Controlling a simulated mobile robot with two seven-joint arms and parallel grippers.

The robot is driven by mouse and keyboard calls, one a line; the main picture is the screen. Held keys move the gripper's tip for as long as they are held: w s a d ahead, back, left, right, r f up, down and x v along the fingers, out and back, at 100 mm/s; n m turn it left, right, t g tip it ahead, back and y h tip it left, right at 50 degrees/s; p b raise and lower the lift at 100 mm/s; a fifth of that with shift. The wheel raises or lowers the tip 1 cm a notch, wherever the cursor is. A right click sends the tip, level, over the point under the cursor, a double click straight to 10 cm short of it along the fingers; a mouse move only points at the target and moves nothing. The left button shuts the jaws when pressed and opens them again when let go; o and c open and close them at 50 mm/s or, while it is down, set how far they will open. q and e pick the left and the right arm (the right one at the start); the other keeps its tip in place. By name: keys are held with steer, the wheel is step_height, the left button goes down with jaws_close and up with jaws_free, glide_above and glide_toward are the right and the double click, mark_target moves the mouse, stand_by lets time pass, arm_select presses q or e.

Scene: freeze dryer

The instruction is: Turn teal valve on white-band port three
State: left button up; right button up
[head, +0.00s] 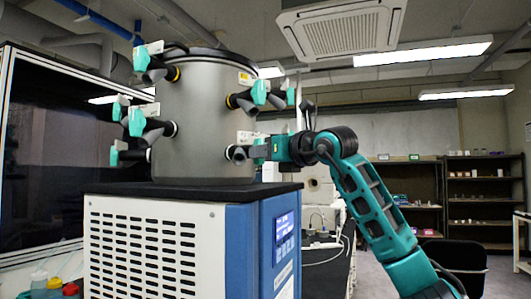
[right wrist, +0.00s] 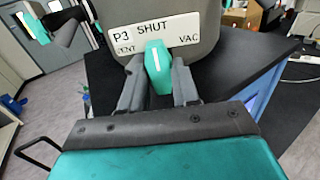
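The teal valve (right wrist: 158,68) of port three sits in front of a white label (right wrist: 153,33) reading P3, with SHUT above, VENT at left and VAC at right. Its white line stands upright, toward SHUT. My right gripper (right wrist: 160,85) has one grey finger on each side of the handle, close against it; the contact faces are partly hidden. In the head view, my right gripper (head: 248,153) reaches from the right to the low right port (head: 236,154) on the grey drum (head: 200,125). The valve there is largely hidden by the gripper. My left gripper is not in view.
Other teal valves stick out from the drum, including an upper right one (head: 260,93) and several on the left (head: 137,122). The drum stands on a blue and white cabinet (head: 160,245) with a black top. Shelves (head: 480,190) stand far behind at right.

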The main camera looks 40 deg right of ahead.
steer(key=shift+o, duration=1.3)
steer(key=shift+s, duration=0.1)
arm_select(q)
steer(key=b, duration=0.1)
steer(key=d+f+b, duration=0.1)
steer(key=b, duration=0.1)
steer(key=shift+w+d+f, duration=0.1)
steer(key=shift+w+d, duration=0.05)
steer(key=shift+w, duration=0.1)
arm_select(e)
steer(key=s, duration=1.2)
steer(key=shift+s+a, duration=0.3)
steer(key=shift+s, duration=0.1)
